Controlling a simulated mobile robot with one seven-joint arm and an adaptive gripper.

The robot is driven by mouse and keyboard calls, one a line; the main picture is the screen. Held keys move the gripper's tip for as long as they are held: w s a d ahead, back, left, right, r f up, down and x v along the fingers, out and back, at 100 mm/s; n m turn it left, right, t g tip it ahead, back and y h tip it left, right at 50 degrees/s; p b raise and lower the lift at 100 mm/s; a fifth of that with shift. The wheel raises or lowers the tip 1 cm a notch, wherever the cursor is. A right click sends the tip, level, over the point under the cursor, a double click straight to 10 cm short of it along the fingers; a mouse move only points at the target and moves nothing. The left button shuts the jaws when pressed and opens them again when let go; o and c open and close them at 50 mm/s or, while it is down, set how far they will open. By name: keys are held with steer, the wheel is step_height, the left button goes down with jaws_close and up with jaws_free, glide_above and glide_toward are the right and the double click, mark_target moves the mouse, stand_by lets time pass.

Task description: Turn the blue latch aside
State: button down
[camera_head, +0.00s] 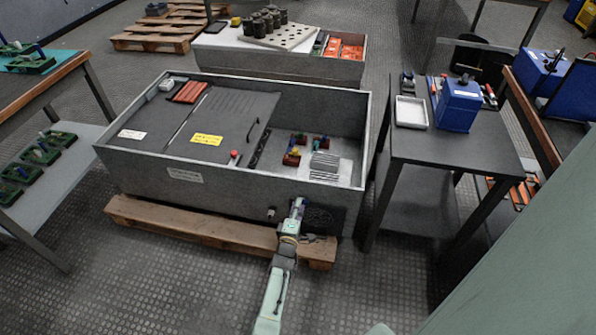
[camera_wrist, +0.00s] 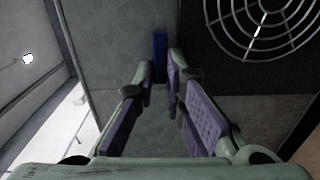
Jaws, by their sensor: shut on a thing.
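The blue latch (camera_wrist: 160,52) shows in the wrist view as a narrow upright blue bar, just left of the dark fan panel. My gripper (camera_wrist: 160,78) has its fingertips around the lower end of the latch, shut on it. In the head view my gripper (camera_head: 298,204) reaches the front wall of the grey cabinet (camera_head: 225,182), beside the dark round fan grille (camera_head: 319,217). The latch cannot be made out there, as my gripper covers that spot.
The cabinet lies on a wooden pallet (camera_head: 190,223). A dark table (camera_head: 430,155) with a blue box (camera_head: 458,106) and a white tray (camera_head: 410,112) stands close on the right. A workbench (camera_head: 50,85) stands at the left. The floor in front of the pallet is clear.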

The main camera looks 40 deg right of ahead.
mark_target(299, 182)
steer(key=shift+n, duration=0.3)
steer(key=c, duration=1.7)
jaws_free()
steer(key=shift+o, duration=0.2)
steer(key=o, duration=0.6)
steer(key=r, duration=0.8)
steer(key=shift+w+a+r, duration=0.1)
steer(key=shift+w+r, duration=0.1)
steer(key=shift+r, duration=0.15)
steer(key=shift+s+r, duration=0.15)
steer(key=shift+r, duration=0.35)
steer(key=c, duration=0.6)
steer(key=shift+r, duration=0.15)
